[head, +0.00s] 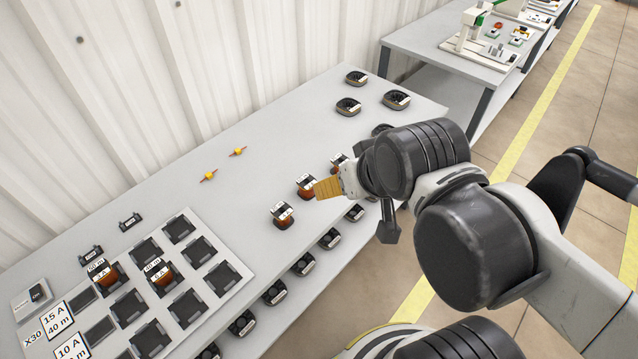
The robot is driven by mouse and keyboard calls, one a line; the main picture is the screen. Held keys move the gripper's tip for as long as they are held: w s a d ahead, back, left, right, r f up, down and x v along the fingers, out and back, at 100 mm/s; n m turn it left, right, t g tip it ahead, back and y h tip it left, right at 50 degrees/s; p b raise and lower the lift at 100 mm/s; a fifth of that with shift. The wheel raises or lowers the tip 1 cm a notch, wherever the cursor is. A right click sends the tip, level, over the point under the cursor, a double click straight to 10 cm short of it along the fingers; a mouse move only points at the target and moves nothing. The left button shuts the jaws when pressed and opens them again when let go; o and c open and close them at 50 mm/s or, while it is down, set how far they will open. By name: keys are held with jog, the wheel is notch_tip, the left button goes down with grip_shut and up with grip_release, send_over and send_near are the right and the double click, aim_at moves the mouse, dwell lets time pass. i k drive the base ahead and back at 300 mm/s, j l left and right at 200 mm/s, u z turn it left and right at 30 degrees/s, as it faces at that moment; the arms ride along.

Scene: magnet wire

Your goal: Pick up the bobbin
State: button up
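Several bobbins with copper-brown winding and white labelled tops are in the head view. One bobbin (283,216) stands upright on the grey table, with a second bobbin (306,187) behind it and a third (338,163) farther back. Two more bobbins, one at the left (108,279) and one to its right (161,278), sit in slots of a tray (228,247). My gripper (328,188) has ribbed tan finger surfaces and is just right of the second bobbin, overlapping it in the picture. Contact and the finger gap cannot be made out.
Several black-and-tan round parts (348,106) lie at the table's far end. Two small orange pieces (238,152) lie near the wall. Black holders (274,292) line the front edge. Label cards (72,349) lie at lower left. The middle of the table is clear.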

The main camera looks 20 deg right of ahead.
aim_at(305, 182)
jog(key=u, duration=1.6)
jog(key=z, duration=1.6)
jog(key=i+l, duration=0.1)
jog(key=l, duration=0.25)
jog(key=i+l, duration=0.15)
jog(key=l, duration=0.15)
jog(key=i+l+z, duration=0.1)
jog(key=l, duration=0.25)
jog(key=i+l, duration=0.15)
jog(key=l, duration=0.15)
